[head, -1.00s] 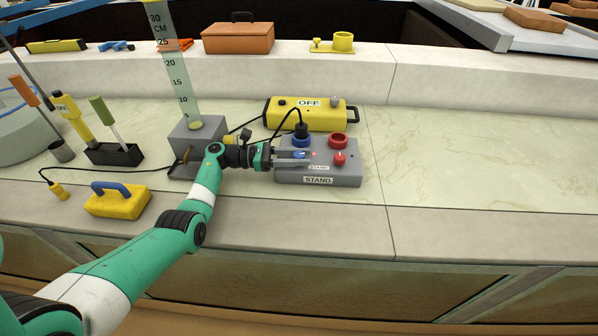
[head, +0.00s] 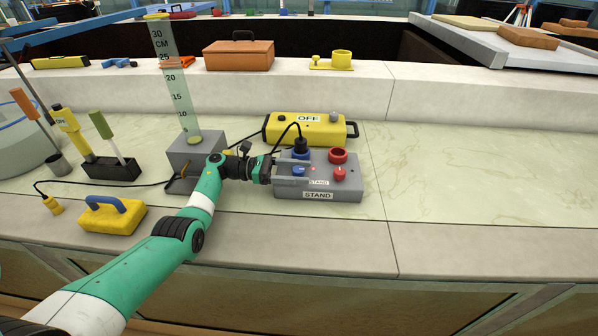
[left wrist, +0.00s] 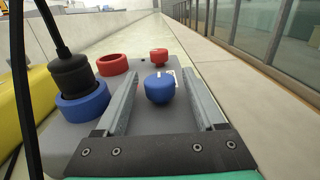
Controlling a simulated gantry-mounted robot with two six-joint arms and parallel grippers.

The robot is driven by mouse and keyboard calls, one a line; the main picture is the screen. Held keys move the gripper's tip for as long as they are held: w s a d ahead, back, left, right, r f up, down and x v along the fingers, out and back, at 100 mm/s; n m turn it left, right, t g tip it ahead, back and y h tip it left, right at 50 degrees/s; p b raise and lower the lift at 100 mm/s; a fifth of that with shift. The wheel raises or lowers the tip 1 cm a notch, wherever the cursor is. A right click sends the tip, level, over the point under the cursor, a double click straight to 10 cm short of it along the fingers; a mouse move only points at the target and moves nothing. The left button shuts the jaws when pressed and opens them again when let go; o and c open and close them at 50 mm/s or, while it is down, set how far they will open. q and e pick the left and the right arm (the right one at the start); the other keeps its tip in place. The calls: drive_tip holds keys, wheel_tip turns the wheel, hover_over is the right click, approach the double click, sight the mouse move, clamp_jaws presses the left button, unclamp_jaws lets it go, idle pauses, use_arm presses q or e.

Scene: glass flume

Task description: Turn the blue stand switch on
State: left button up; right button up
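The grey stand box (head: 338,184) sits on the pale stone ledge with STAND labels. Its blue switch knob (head: 298,170) is at the left and a red knob (head: 339,173) is to its right. Behind them are a blue socket ring with a black plug (head: 301,146) in it and an empty red ring (head: 338,156). My left gripper (head: 292,172) is at the blue knob. In the left wrist view its two fingers (left wrist: 160,103) are open, one on each side of the blue knob (left wrist: 159,88), with gaps visible. My right gripper is not in view.
A yellow box marked OFF (head: 310,129) stands behind the stand box. A black cable rises from the plug. A grey block with a scale (head: 196,150) and a yellow block with a blue handle (head: 112,215) are to the left. The ledge at right is clear.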

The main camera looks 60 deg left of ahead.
sight(299, 169)
use_arm(q)
drive_tip(key=shift+r+p, duration=0.3)
drive_tip(key=shift+r, duration=0.1)
wheel_tip(299, 169, up, 3)
drive_tip(key=shift+r+p, duration=0.15)
drive_tip(key=shift+p, duration=0.8)
drive_tip(key=s+d+r+p, duration=0.9)
drive_tip(key=d+p, duration=0.1)
drive_tip(key=shift+s+d, duration=0.2)
drive_tip(key=shift+d, duration=0.05)
